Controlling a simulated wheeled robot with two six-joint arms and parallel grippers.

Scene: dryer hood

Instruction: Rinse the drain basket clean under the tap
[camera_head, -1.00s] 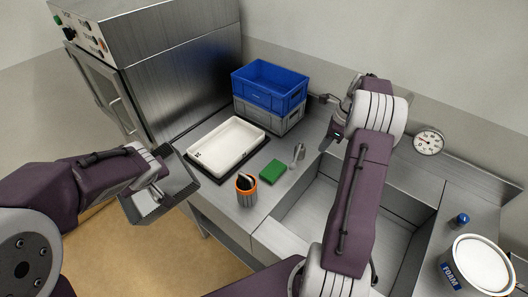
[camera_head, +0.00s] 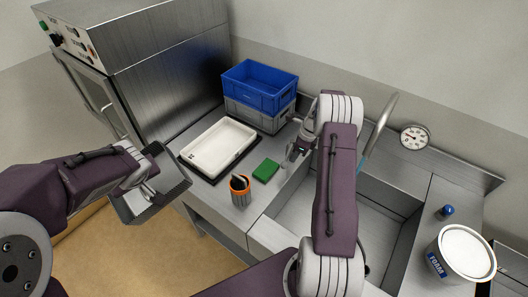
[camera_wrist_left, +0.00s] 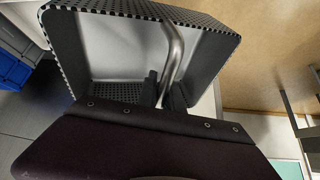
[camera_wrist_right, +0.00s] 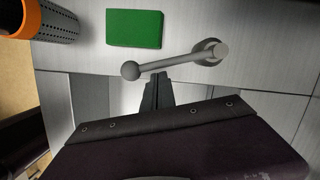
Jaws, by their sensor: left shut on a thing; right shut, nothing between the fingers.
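The drain basket (camera_head: 180,190), a dark perforated tray with a bent metal handle, hangs at the left, away from the sink. My left gripper (camera_head: 149,190) is shut on its handle (camera_wrist_left: 173,60); the left wrist view shows pale patches on the inner walls. The tap spout (camera_head: 382,122) curves over the sink (camera_head: 370,215), with a bluish streak, apparently water, below its end. My right gripper (camera_head: 300,147) is shut and empty beside the tap lever (camera_wrist_right: 165,66), a metal rod with a ball end. Whether they touch is unclear. My right arm hides part of the sink.
A green sponge (camera_head: 265,170), an orange-rimmed cup (camera_head: 240,190) and a white tray (camera_head: 218,148) stand left of the sink. Blue (camera_head: 260,84) and grey crates stand behind. A foam tub (camera_head: 464,254) and blue knob (camera_head: 447,211) are at the right.

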